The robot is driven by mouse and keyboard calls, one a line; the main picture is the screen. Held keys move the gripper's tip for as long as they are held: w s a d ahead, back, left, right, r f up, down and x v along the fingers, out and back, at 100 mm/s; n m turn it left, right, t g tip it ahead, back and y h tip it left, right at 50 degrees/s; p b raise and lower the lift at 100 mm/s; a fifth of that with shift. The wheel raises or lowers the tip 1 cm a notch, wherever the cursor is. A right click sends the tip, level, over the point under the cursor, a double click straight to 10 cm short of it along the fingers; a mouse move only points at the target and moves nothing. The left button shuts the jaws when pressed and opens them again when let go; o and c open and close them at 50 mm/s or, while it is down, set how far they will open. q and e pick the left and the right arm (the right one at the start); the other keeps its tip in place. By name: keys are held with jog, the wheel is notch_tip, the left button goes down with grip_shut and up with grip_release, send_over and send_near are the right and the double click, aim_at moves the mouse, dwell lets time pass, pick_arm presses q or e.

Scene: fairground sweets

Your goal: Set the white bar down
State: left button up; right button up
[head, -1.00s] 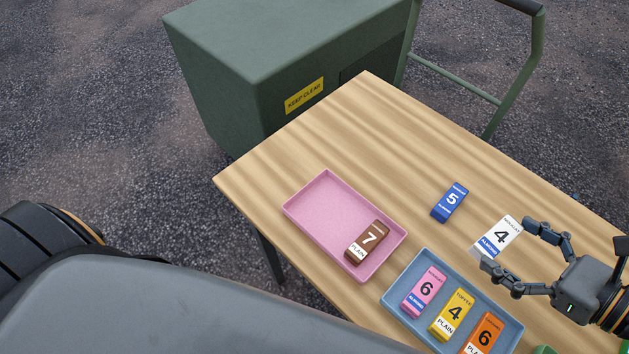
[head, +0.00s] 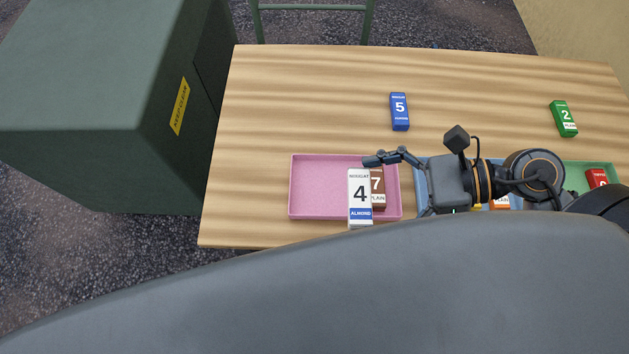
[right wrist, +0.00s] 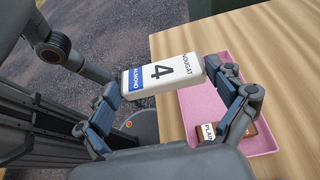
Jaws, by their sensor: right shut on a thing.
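The white bar (head: 360,192), marked 4, nougat and almond, is held in my right gripper (head: 374,183). In the right wrist view the white bar (right wrist: 162,74) sits between the two fingers of the right gripper (right wrist: 168,92). In the head view it covers part of the pink tray's (head: 322,160) front wall and part of a brown bar (head: 378,187) marked 7, plain, in that tray. In the wrist view the bar is raised, with the pink tray (right wrist: 205,115) beyond it. One finger is hidden in the head view. My left gripper is out of view.
A blue bar (head: 399,111) and a green bar (head: 564,118) lie on the wooden table (head: 300,90). A blue tray (head: 422,172) with bars is partly behind my right arm. A green tray (head: 575,170) holds a red bar (head: 596,178). The pink tray's left part is empty.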

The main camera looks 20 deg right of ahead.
aim_at(324, 188)
jog(key=w+f+b, duration=0.1)
jog(key=w+a+f+b, duration=0.1)
jog(key=w, duration=0.1)
jog(key=shift+w+a+f+b, duration=0.15)
jog(key=shift+a+f+b, duration=0.05)
jog(key=shift+b, duration=0.2)
jog(key=w+a+f+b, duration=0.2)
jog(key=w+f, duration=0.1)
jog(key=w+a+f+b, duration=0.1)
jog(key=w+b, duration=0.1)
jog(key=shift+f, duration=0.2)
jog(key=shift+w+a+f, duration=0.15)
jog(key=shift+w+f, duration=0.2)
jog(key=shift+f, duration=0.15)
notch_tip(324, 188, down, 4)
jog(key=shift+w+a+r, duration=0.1)
jog(key=shift+w+r, duration=0.05)
jog(key=shift+r, duration=0.05)
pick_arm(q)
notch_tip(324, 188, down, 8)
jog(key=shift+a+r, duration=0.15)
pick_arm(e)
jog(key=shift+f, duration=0.1)
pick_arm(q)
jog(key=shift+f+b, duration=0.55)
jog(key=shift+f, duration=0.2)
pick_arm(e)
jog(key=shift+f, duration=0.55)
